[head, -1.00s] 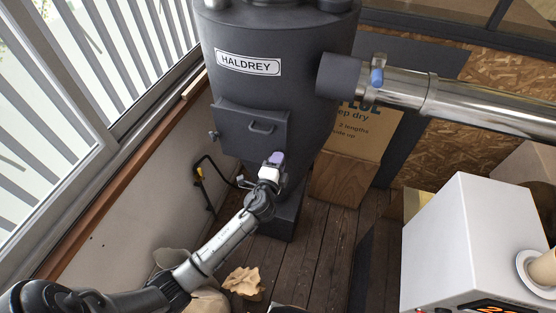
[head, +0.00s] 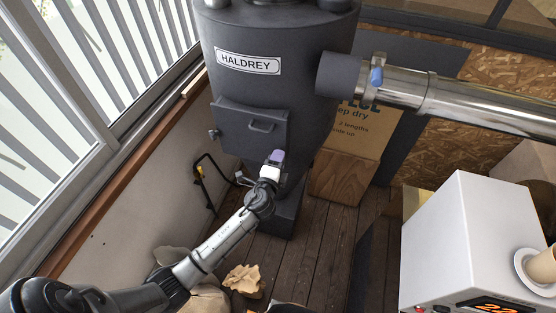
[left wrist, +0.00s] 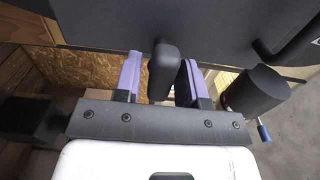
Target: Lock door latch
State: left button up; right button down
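The dark door (head: 240,119) sits low on the front of the black HALDREY drum and looks shut. Its bar handle (head: 262,127) is near the middle. My left gripper (head: 277,156) is at the door's lower right corner in the head view. In the left wrist view its two purple fingers (left wrist: 160,78) are apart. My gripper hides this lever in the head view. My right gripper is not in view.
A small knob (head: 214,134) sits at the door's left edge. A shiny pipe (head: 470,106) with a blue-handled valve (head: 376,76) runs right from the drum. A white machine (head: 465,245) stands at the lower right. Crumpled brown paper (head: 243,280) lies on the plank floor.

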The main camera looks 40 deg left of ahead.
pick_arm(q)
jog(key=shift+o, duration=0.7)
jog(key=shift+s, duration=0.2)
jog(key=b+v, duration=0.2)
jog(key=v, duration=1.1)
jog(key=shift+s, duration=0.25)
jog(key=shift+d, duration=0.15)
